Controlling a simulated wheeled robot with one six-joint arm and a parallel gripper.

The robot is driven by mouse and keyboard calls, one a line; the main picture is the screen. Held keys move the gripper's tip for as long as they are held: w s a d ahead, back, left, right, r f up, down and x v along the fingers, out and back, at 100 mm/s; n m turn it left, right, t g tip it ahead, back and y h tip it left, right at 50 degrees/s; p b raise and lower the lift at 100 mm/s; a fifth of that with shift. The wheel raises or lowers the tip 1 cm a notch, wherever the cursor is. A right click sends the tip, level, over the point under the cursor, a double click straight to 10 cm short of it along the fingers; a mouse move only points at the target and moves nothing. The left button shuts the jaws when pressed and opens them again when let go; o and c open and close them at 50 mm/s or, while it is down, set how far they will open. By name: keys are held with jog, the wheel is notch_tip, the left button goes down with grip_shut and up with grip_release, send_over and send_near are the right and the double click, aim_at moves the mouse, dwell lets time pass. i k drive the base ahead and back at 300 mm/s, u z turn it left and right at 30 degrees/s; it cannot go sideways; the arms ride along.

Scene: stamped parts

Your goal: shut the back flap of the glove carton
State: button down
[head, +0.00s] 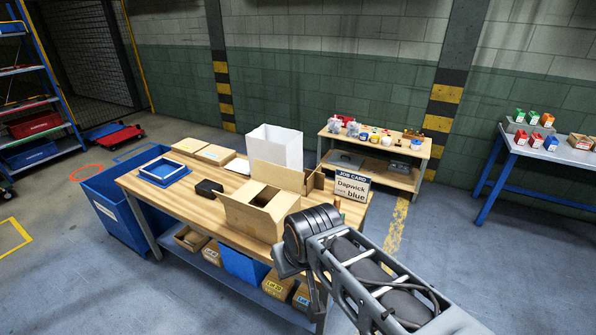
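The glove carton (243,217) is a brown cardboard box standing open on the wooden workbench (143,187). Its back flap (278,175) stands up at the far side of the dark opening. A smaller flap (315,183) stands up at the right, and a wide flap at the front slopes outward. My arm comes in from the lower right, and its wrist is in front of the carton's right side. My gripper (300,284) is partly hidden at the bench's front edge, right of and below the carton. Its fingers are not clear, and I see nothing held.
A tall white box (275,146) stands behind the carton. A job card (352,187) reading "Dagwick blue" stands to its right. A black object (209,188), a blue tray (164,171) and flat cartons (215,154) lie left.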

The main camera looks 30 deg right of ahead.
aim_at(289, 180)
jog(key=z, duration=2.3)
jog(key=i, duration=2.6)
jog(key=u, duration=3.9)
jog(key=i, duration=0.5)
